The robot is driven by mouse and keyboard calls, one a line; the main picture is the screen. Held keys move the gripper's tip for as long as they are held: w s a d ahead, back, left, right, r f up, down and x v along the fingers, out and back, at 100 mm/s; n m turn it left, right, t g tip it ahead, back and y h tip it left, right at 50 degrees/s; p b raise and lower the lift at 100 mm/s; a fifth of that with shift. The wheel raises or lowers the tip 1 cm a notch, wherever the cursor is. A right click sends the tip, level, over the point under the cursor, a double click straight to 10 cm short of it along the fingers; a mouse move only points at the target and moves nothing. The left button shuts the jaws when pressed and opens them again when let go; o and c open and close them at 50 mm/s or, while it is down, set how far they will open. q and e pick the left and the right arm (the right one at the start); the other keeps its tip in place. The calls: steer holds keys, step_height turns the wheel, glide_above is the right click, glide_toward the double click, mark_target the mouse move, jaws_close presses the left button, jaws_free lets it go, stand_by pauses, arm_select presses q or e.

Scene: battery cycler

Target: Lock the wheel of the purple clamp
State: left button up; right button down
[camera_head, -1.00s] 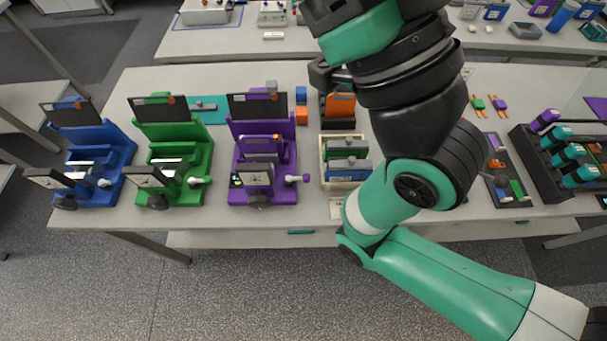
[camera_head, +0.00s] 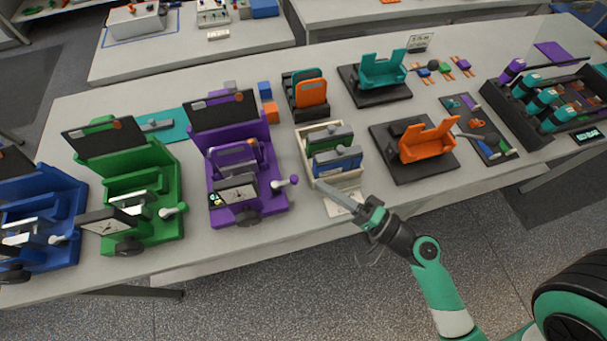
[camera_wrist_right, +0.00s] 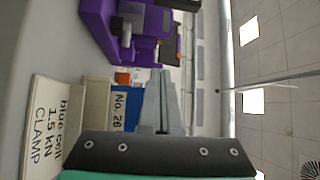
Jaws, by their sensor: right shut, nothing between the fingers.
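The purple clamp (camera_head: 266,163) stands left of centre on the bench in the head view. It carries a tilted dial gauge (camera_head: 238,193), a dark front wheel (camera_head: 247,216) and a side lever with a pale, purple-based handle (camera_head: 284,184). In the right wrist view the clamp (camera_wrist_right: 97,22) shows at the upper left, its wheel not clearly visible. My right gripper (camera_head: 320,184) is shut and empty, its fingers pointing left at the front of the cell tray, right of the clamp and apart from it. Its fingers fill the wrist view's middle (camera_wrist_right: 160,75). My left gripper is not in view.
A cream tray (camera_head: 306,160) with cells stands right of the purple clamp. A card (camera_wrist_right: 45,130) reading "blue cell 1.5 kN CLAMP" lies before it. Green (camera_head: 170,200) and blue (camera_head: 70,205) clamps stand at the left. An orange fixture (camera_head: 425,142) stands to the right.

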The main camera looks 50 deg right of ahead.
mark_target(285, 182)
steer(key=shift+m+g+h, duration=0.6)
steer(key=shift+m+h, duration=0.2)
steer(key=shift+h, duration=0.1)
steer(key=s+f, duration=0.2)
steer(key=f, duration=0.1)
steer(key=s+f, duration=0.1)
steer(key=shift+d+f, duration=0.15)
steer(key=shift+d, duration=0.25)
steer(key=shift+s+d, duration=0.15)
steer(key=shift+d, duration=0.1)
steer(key=shift+w, duration=0.4)
steer(key=w+p, duration=0.2)
steer(key=w, duration=0.6)
steer(key=shift+w+d, duration=0.1)
steer(key=shift+w, duration=0.1)
steer(key=shift+w+p, duration=0.3)
steer(key=shift+w, duration=0.25)
steer(key=shift+d+h, duration=0.2)
steer(key=shift+h, duration=0.1)
